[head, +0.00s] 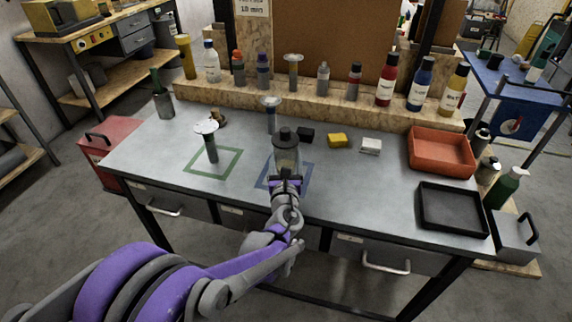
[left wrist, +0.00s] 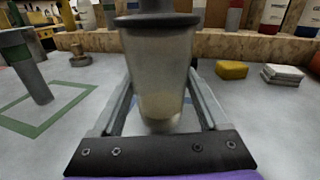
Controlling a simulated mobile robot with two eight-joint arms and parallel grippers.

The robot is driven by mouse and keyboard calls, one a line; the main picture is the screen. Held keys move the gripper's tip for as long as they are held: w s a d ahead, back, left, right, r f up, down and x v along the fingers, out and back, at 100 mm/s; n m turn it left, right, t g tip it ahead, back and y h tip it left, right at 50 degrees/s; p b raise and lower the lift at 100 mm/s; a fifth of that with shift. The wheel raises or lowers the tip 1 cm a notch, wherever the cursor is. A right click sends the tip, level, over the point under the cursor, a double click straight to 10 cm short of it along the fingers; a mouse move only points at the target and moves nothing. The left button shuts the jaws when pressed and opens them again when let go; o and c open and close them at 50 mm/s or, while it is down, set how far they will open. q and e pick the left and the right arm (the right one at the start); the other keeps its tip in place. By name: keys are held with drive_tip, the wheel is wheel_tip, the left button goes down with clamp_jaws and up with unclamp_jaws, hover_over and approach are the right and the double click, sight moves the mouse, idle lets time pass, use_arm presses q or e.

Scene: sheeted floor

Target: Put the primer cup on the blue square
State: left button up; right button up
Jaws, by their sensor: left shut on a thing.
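The primer cup (head: 286,156) is a translucent cup with a pale filling and a dark lid. It stands upright between the fingers of my left gripper (head: 286,182), which is shut on it. The wrist view shows the cup (left wrist: 158,75) close up between both fingers. The blue square (head: 308,181) is an outline on the grey bench top. The cup and gripper are in front of it and hide its middle. I cannot tell whether the cup's base touches the bench. My right gripper is not in view.
A green square outline (head: 190,170) with a grey stand (head: 211,148) is to the left. Behind are another stand (head: 271,118), a black block (head: 305,134), a yellow sponge (head: 338,140) and white cloths (head: 371,146). Red (head: 438,168) and black (head: 425,222) trays are right.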

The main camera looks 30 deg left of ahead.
use_arm(q)
drive_tip(key=shift+f, duration=0.75)
drive_tip(key=shift+f, duration=0.1)
drive_tip(key=o, duration=1.2)
drive_tip(key=shift+o, duration=0.2)
